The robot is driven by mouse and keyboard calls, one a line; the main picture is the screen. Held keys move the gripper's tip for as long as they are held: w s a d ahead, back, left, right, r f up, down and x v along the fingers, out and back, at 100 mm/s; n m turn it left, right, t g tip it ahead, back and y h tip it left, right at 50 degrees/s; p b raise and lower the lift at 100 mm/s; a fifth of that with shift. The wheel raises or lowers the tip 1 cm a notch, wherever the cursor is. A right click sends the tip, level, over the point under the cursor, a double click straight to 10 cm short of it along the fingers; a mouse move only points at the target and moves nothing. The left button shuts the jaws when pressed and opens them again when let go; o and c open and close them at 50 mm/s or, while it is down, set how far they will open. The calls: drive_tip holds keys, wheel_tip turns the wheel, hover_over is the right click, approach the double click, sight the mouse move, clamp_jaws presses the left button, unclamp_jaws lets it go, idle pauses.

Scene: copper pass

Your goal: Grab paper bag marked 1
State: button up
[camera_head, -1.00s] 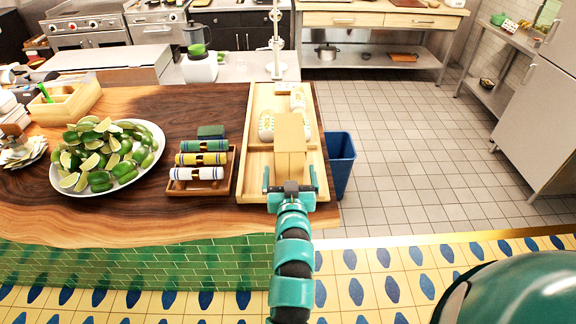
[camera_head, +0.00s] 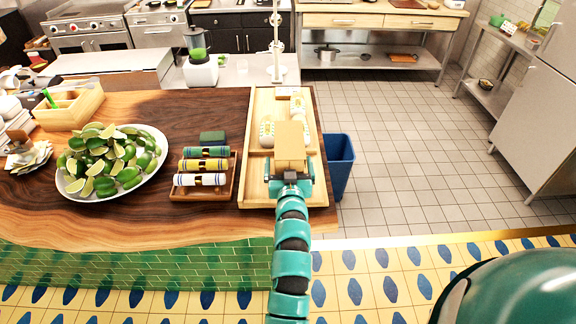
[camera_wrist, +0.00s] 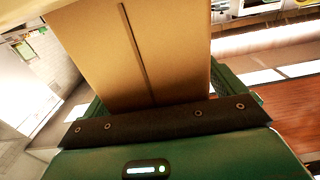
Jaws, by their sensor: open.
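A tan paper bag (camera_head: 290,142) stands upright in the near part of a wooden tray (camera_head: 256,190) on the counter. I cannot make out a number on it. My gripper (camera_head: 290,178) is open right at the near side of the bag, with a finger to each side. In the wrist view the bag (camera_wrist: 135,55) fills the middle between the green fingers, close to the dark palm edge. Whether the fingers touch the bag is not clear.
White patterned items (camera_head: 267,132) lie in the tray behind the bag. A rack of rolled napkins (camera_head: 203,172) and a plate of limes (camera_head: 112,162) are to the left. A blue bin (camera_head: 340,163) stands to the right, beyond the counter edge.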

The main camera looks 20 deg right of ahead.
drive_tip(key=c, duration=1.1)
drive_tip(key=shift+o, duration=0.2)
